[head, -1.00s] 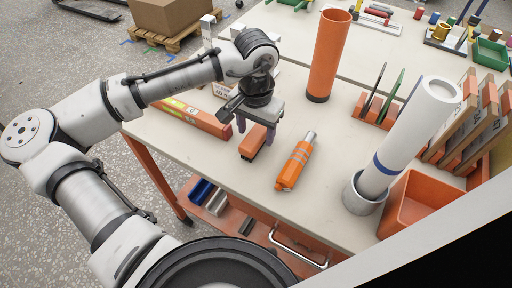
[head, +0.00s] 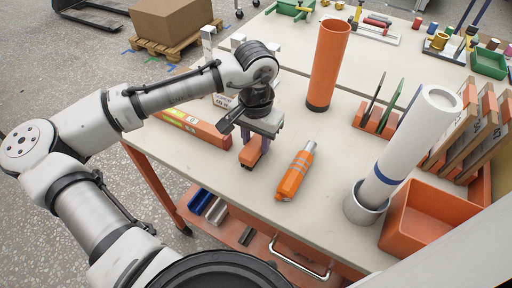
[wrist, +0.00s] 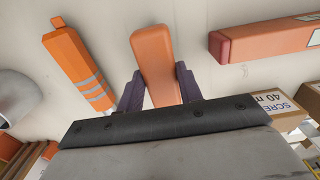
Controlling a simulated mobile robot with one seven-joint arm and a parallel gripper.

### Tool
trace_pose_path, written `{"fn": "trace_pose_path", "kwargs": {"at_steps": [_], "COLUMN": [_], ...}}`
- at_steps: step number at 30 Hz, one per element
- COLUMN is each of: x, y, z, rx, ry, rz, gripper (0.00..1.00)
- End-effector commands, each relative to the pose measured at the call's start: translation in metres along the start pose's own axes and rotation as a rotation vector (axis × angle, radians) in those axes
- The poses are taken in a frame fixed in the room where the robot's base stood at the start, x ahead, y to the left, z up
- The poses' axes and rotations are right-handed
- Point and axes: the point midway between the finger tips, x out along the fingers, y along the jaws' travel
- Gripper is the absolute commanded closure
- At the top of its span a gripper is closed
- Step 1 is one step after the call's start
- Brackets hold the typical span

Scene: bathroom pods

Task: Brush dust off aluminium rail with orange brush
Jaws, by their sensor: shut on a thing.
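My gripper (head: 257,138) is shut on an orange, block-shaped piece that looks like the orange brush (head: 251,154). Its rounded orange top shows between the two dark fingers in the wrist view (wrist: 153,52). I cannot pick out the aluminium rail or any dust with certainty.
A long orange box (head: 196,127) lies left. An orange tube (head: 328,65) stands behind. A white roll (head: 410,145) leans in a metal cup (head: 363,203) near an orange bin (head: 424,222).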

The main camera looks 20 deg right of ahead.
Motion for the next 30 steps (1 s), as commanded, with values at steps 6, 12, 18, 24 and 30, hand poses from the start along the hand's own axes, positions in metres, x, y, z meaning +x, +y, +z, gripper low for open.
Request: {"fn": "trace_pose_path", "kwargs": {"at_steps": [6,12,18,24,30], "x": [-0.022,-0.038,-0.054,-0.067,-0.065], "y": [0.000,0.000,0.000,0.000,0.000], "z": [0.000,0.000,0.000,0.000,0.000], "rx": [0.000,0.000,0.000,0.000,0.000], "ry": [0.001,0.001,0.000,0.001,0.000], "rz": [0.000,0.001,0.000,0.001,0.000], "gripper": [0.92,0.92,0.92,0.92,0.92]}}
